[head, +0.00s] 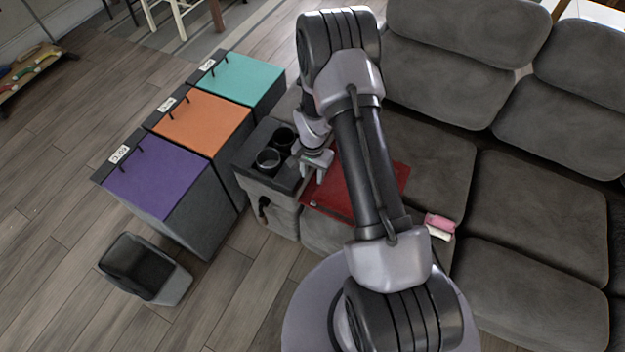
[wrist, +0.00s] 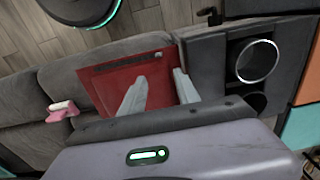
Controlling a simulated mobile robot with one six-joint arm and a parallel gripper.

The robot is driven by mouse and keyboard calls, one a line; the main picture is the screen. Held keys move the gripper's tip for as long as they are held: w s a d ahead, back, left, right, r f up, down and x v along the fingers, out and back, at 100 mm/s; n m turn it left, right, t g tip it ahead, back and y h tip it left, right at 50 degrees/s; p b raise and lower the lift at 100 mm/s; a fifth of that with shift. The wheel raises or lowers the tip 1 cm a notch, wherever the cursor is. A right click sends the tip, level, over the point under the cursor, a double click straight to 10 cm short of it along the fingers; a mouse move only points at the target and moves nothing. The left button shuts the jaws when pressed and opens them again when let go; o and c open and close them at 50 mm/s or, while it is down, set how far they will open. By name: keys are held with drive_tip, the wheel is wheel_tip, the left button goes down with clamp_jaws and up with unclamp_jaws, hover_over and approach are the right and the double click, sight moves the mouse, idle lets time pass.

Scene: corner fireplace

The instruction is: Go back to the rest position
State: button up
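My gripper (head: 316,168) is over the sofa's left end, beside the armrest with cup holders. In the wrist view my gripper (wrist: 161,82) shows two pale fingers spread apart, with nothing between them. A flat red object (head: 336,195) lies on the sofa seat below and right of the gripper, partly hidden by my arm in the head view. In the wrist view the red object (wrist: 105,88) shows behind the fingers, with a dark strip along one edge. My arm reaches forward from the base.
The grey sofa (head: 540,205) fills the right side. A pink and white item (head: 439,226) lies on it. The armrest (head: 277,187) has two cup holders. Purple (head: 157,180), orange (head: 203,120) and teal (head: 243,80) lidded bins stand left. An open grey bin (head: 172,290) is on the floor.

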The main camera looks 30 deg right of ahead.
drive_tip(key=shift+r, duration=0.25)
drive_tip(key=shift+r, duration=0.1)
drive_tip(key=s+a+r+n+t, duration=0.1)
drive_tip(key=a+r, duration=0.2)
drive_tip(key=r, duration=0.9)
drive_tip(key=a+r+n+t, duration=0.1)
drive_tip(key=a+r, duration=0.1)
drive_tip(key=r, duration=1.1)
drive_tip(key=s+a+r+n+t+y, duration=0.1)
drive_tip(key=s+a+r+n+t, duration=0.1)
drive_tip(key=s+a+r, duration=0.2)
drive_tip(key=s+a+r+n+t+y, duration=0.1)
drive_tip(key=s+a+r, duration=0.3)
drive_tip(key=s+r, duration=0.7)
drive_tip(key=s+n+b, duration=0.1)
drive_tip(key=s, duration=0.4)
drive_tip(key=shift+s+a+r+t, duration=0.15)
drive_tip(key=shift+t, duration=0.25)
